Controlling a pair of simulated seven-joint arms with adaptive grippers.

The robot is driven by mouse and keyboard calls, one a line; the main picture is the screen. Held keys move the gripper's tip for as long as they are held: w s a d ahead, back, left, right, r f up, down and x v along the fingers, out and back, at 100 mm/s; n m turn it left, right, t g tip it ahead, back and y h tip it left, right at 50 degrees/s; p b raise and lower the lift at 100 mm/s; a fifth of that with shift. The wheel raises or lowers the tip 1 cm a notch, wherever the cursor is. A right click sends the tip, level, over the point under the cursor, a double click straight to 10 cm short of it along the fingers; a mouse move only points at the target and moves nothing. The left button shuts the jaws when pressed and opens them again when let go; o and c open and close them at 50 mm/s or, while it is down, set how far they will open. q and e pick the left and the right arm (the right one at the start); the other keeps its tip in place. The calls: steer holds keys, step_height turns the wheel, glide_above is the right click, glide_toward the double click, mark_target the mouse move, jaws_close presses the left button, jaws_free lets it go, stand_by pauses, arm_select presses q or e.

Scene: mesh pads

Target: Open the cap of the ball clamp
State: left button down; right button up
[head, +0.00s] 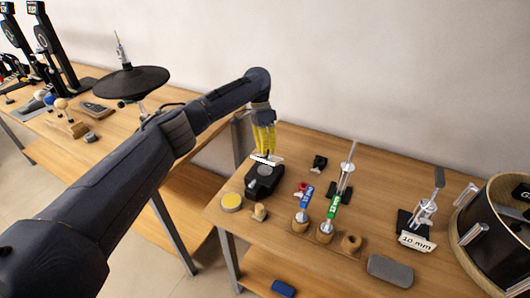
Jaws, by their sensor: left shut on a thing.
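My left gripper (265,149) has yellow fingers and points down at the near table. It is shut on a thin white or pale piece (270,160) just above a black box-shaped device (264,182). I cannot tell whether this piece is part of the device. I cannot tell for sure which object is the ball clamp; a small black clamp-like part (319,163) stands behind, to the right of the gripper. My right gripper is not in view.
A yellow round tin (230,202), blue-handled (306,198) and green-handled (333,205) tools in wooden holders, and a grey case (390,271) are on the near table. A drum (500,235) stands at the right. A dark round pad (131,82) stands on the far table.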

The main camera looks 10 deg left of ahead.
arm_select(q)
steer(key=shift+w+d+r+g, duration=0.1)
steer(key=shift+w+d+g, duration=0.1)
steer(key=shift+d+g, duration=0.15)
stand_by(0.3)
steer(key=c, duration=1.5)
jaws_free()
steer(key=shift+c, duration=0.2)
steer(key=shift+o, duration=1.4)
steer(key=shift+a, duration=0.1)
step_height(320, 180, up, 10)
steer(key=shift+o, duration=0.3)
